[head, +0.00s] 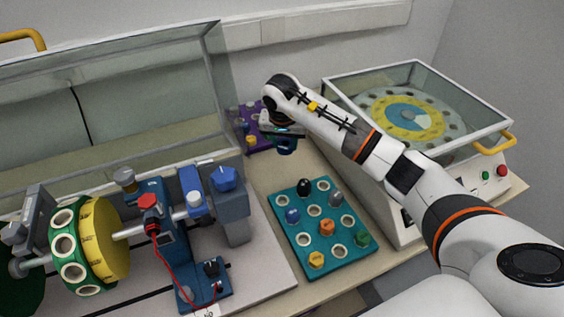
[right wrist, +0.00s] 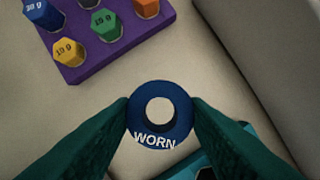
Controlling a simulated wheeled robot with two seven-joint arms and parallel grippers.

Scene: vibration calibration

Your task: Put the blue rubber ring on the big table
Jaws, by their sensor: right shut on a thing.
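The blue rubber ring (right wrist: 160,89), marked "WORN", is held between the two green fingertips of my right gripper (right wrist: 160,110) in the right wrist view. In the head view the ring (head: 286,149) shows as a small dark blue shape under the right gripper (head: 285,139). The gripper is shut on it, above the beige tabletop (head: 307,165), between the purple tray and the teal tray. How high the ring is held is hard to tell. My left gripper is not in view.
The purple tray (right wrist: 132,37) holds several labelled weights. The teal tray (head: 278,225) with coloured knobs lies nearer. A glass-lidded machine (head: 407,196) stands right, and a rotor rig with a green and yellow wheel (head: 104,240) left. Bare tabletop lies between the trays.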

